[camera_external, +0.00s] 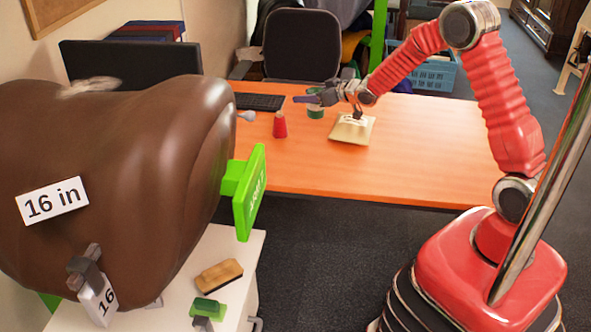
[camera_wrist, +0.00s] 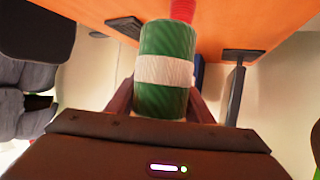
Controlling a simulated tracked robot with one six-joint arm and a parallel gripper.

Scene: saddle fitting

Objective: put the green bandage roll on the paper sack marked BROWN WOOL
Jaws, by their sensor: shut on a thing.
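The green bandage roll (camera_external: 315,112), with a white band round its middle, is at my gripper (camera_external: 318,98) above the far part of the orange desk. My gripper is shut on it. In the wrist view the roll (camera_wrist: 166,42) stands between the two fingers of my gripper (camera_wrist: 162,100). The pale paper sack (camera_external: 345,131) lies on the desk, to the right of the roll and nearer the camera. It has a small dark thing at its top; no marking on it is readable. The external view does not clearly show whether the roll touches the desk.
A red cone-shaped thing (camera_external: 280,127) stands on the desk left of the roll; a red thing (camera_wrist: 182,9) shows behind the roll in the wrist view. A black keyboard (camera_external: 258,102) lies at the back left. The right side of the desk (camera_external: 440,150) is clear.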

